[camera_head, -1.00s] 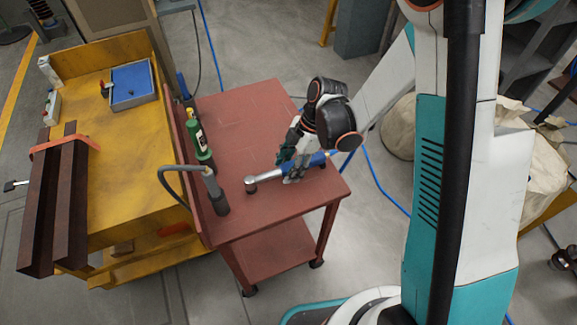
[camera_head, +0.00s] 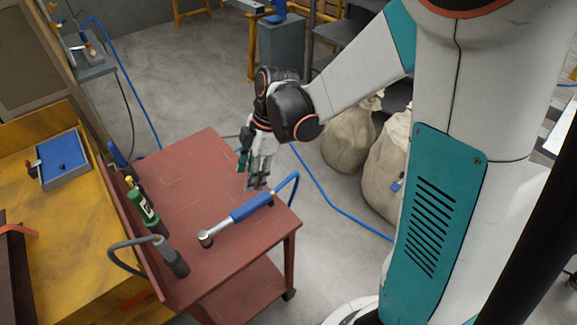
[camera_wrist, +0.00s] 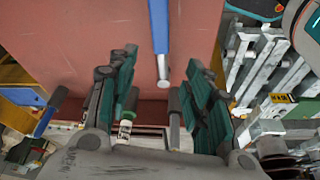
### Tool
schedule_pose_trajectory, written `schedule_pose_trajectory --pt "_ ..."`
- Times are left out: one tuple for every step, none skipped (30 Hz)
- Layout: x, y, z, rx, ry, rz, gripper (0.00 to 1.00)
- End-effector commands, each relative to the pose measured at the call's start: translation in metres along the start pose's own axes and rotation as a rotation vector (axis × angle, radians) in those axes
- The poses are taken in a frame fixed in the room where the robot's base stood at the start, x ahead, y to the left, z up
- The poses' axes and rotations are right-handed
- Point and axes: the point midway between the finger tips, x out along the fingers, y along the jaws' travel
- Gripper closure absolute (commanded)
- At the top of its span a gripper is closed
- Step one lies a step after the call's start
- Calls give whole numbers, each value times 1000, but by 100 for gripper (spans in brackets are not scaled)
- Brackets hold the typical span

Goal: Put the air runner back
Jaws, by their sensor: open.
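The air runner (camera_head: 235,213), with a blue grip and a silver head, lies on the top of the red cart (camera_head: 200,170) near its front right edge. A blue hose runs from its grip end. My gripper (camera_head: 257,180) is above and behind the tool in the head view, apart from it and empty. In the wrist view, my gripper (camera_wrist: 158,75) has its two fingers spread, and the blue and silver tool (camera_wrist: 160,35) shows beyond them at the top.
A green bottle (camera_head: 141,205) and a dark grey cylinder with a curved hose (camera_head: 172,257) are at the cart's left side. A yellow bench (camera_head: 50,235) with a blue box (camera_head: 63,160) stands further left. Pale sacks (camera_head: 350,138) stand on the floor behind.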

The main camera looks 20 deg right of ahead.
Motion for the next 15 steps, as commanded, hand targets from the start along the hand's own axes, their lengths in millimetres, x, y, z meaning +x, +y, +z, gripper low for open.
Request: schedule_pose_trajectory --pt "-15 -8 -1 73 -16 31 54" --pt "-22 -11 -1 122 -23 52 54" --pt "-32 -15 -1 185 -32 79 54" --pt "-39 -18 0 231 -38 100 54" --pt "-45 -22 0 278 -42 122 54" --pt "-54 -26 1 339 -47 151 54" --pt "-61 -30 1 384 -50 172 54" --pt "-67 -34 1 430 -50 195 54" --pt "-75 -39 2 490 -51 225 54" --pt "-80 -44 3 535 -50 247 54" --pt "-86 -48 4 579 -47 270 54" --pt "-93 -54 5 638 -44 301 54" --pt "-98 -58 6 682 -39 324 54" --pt "-102 -62 7 725 -33 347 54" --pt "-109 -68 9 782 -24 379 54"
